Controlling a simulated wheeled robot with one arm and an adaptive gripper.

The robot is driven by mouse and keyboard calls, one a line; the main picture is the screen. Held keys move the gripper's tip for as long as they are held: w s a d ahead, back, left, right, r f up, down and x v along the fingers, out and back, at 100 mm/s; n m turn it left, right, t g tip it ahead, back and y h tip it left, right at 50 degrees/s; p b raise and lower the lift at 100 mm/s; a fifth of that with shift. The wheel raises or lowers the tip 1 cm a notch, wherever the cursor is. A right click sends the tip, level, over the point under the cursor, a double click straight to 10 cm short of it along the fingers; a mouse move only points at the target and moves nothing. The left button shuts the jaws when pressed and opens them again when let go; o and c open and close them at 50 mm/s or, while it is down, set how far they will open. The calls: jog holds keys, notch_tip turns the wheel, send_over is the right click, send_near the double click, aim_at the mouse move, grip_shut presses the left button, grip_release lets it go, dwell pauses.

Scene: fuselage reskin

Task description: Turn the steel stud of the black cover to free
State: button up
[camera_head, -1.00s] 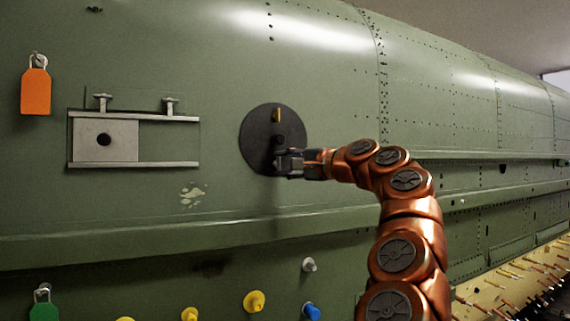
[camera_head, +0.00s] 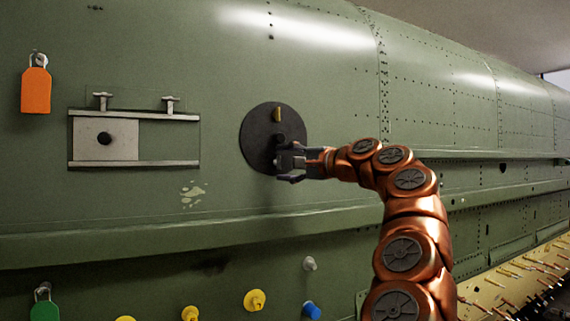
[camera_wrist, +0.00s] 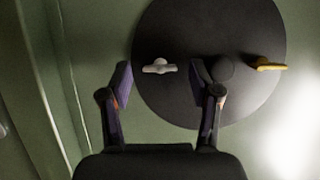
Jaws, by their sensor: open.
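The round black cover (camera_head: 258,122) sits on the green fuselage skin, left of my arm. It also fills the upper middle of the wrist view (camera_wrist: 215,30). A pale steel stud (camera_wrist: 160,67) with a wing-like head lies near the cover's left edge in the wrist view. My gripper (camera_head: 284,162) is at the cover's lower part. In the wrist view my gripper (camera_wrist: 161,74) is open, with one fingertip on each side of the steel stud and gaps to both. In the head view the steel stud is hidden by my gripper.
On the cover are a brass stud (camera_head: 277,114) and a dark round knob (camera_wrist: 222,69), close to the right finger in the wrist view. A rail frame with a grey plate (camera_head: 93,148) is at left. An orange tag (camera_head: 36,90) hangs beyond it. A ledge (camera_head: 180,230) runs below.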

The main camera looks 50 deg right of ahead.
jog(key=s, duration=1.1)
jog(key=shift+s+d, duration=0.25)
jog(key=shift+d, duration=0.05)
